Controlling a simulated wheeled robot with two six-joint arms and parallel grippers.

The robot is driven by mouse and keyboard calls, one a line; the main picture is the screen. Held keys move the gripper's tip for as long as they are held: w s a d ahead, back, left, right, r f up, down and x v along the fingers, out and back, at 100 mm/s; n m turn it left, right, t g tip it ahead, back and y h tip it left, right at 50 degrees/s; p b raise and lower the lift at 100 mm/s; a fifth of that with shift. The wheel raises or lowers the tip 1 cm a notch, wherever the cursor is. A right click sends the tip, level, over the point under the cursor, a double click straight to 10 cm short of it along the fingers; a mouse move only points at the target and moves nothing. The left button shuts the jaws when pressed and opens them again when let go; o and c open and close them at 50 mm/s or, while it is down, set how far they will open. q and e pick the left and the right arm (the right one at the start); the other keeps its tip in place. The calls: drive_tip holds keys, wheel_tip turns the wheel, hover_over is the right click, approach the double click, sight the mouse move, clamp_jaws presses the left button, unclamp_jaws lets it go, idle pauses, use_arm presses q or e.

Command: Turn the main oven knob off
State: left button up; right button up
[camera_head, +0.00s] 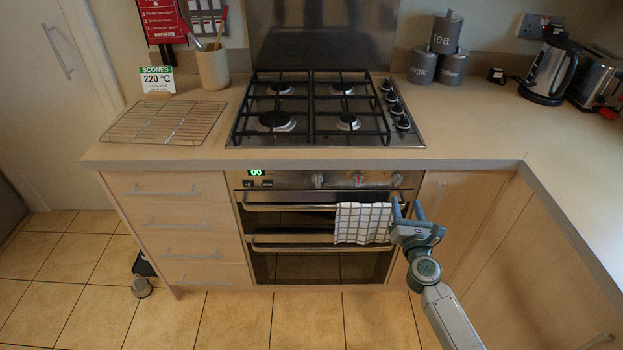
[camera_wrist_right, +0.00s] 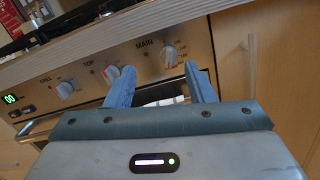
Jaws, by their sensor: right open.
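The main oven knob (camera_wrist_right: 170,56) is a round white-grey knob with a reddish mark, under the printed word MAIN at the right end of the oven's control panel. In the head view the main knob (camera_head: 397,180) sits just above my right gripper (camera_head: 408,209). In the wrist view my right gripper (camera_wrist_right: 159,72) is open and empty, its two blue fingers pointing toward the panel, with the knob showing between and beyond their tips. I see no clear contact with the knob. My left gripper is in neither view.
The TOP knob (camera_wrist_right: 110,75) and GRILL knob (camera_wrist_right: 66,89) are left of the main knob. A checked towel (camera_head: 362,222) hangs on the oven handle (camera_head: 290,207) beside my right gripper. The worktop edge (camera_head: 300,165) overhangs the panel. A cupboard handle (camera_wrist_right: 251,65) is to the right.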

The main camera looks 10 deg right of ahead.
sight(401, 181)
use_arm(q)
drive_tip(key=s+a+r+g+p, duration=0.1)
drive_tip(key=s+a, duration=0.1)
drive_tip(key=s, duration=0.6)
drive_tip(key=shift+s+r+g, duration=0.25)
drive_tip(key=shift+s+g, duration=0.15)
use_arm(e)
drive_tip(key=shift+m+g, duration=0.5)
drive_tip(key=shift+m, duration=0.2)
drive_tip(key=x, duration=0.7)
drive_tip(key=d+f+x, duration=0.1)
drive_tip(key=x, duration=0.2)
drive_tip(key=shift+w+d, duration=0.1)
drive_tip(key=shift+w, duration=0.1)
drive_tip(key=c, duration=1)
drive_tip(key=shift+o, duration=0.2)
use_arm(q)
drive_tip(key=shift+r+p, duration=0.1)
drive_tip(key=shift+p, duration=0.25)
use_arm(e)
drive_tip(key=shift+r, duration=0.1)
